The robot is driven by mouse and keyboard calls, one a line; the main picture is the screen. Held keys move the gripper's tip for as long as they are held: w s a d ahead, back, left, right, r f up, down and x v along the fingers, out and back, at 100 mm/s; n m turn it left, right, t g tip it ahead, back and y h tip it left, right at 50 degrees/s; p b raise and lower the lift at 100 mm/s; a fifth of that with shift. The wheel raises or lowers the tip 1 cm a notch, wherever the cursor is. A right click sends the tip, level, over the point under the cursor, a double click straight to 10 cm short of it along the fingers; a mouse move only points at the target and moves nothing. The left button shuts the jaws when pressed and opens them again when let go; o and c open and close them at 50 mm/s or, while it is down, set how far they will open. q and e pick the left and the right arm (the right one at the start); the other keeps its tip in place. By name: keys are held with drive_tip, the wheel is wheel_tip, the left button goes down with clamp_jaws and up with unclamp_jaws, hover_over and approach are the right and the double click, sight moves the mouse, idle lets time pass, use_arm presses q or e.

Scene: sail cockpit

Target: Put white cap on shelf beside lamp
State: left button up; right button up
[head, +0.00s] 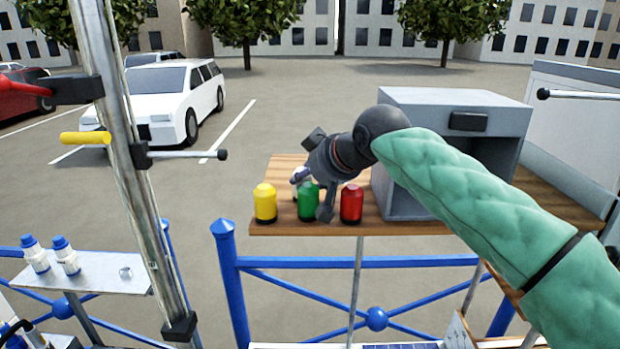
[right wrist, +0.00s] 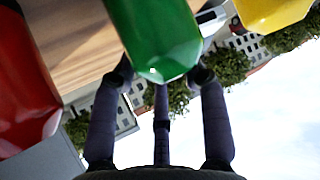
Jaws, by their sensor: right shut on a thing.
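A yellow lamp (head: 265,203), a green lamp (head: 308,201) and a red lamp (head: 351,204) stand upright in a row on the wooden shelf (head: 410,228). My right gripper (head: 312,200) reaches down at the green lamp. In the right wrist view its fingertips (right wrist: 163,75) are on either side of the green lamp's (right wrist: 165,40) domed end. A small white thing (head: 299,174) shows behind, between the yellow and green lamps; it is mostly hidden, and I cannot tell if it is the white cap. My left gripper is not in view.
A grey open-fronted box (head: 455,97) stands on the shelf just right of the red lamp. A metal mast (head: 125,160) rises at left. Two white bottles with blue caps (head: 50,255) stand on a side shelf. Blue railing (head: 375,318) runs below.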

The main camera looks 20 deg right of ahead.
drive_tip(key=shift+w+f, duration=0.1)
drive_tip(key=shift+f, duration=0.1)
drive_tip(key=o, duration=0.9)
drive_tip(key=shift+r, duration=0.1)
drive_tip(key=shift+s+r, duration=0.2)
drive_tip(key=shift+s, duration=0.05)
drive_tip(key=v, duration=1.1)
drive_tip(key=shift+s+r+b, duration=0.1)
drive_tip(key=shift+s+b, duration=0.15)
drive_tip(key=shift+b, duration=0.05)
